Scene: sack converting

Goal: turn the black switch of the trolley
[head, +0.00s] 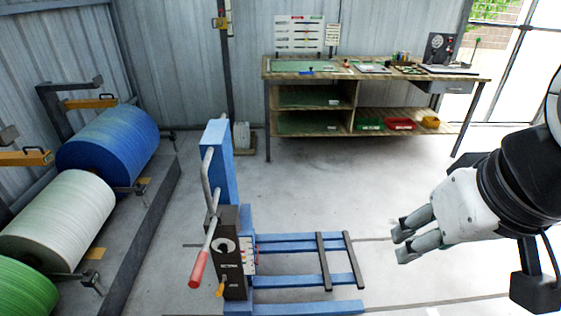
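The blue trolley (217,165) stands in the lower middle, with a tall blue column and low fork-like rails. A black control box (232,282) on its near side carries a round pale dial plate (223,247) with a dark part on it, too small to tell exactly. A lever with a red grip (197,270) and a small orange handle (220,289) stick out beside the box. My gripper (400,245) is at the right, well apart from the control box, with its fingers pointing left. Its two fingers are apart and nothing is seen between them.
A rack with blue (108,138), white (58,217) and green (22,288) rolls runs along the left. A workbench (375,78) with bins stands at the back. The floor (340,190) between the trolley and the bench is clear.

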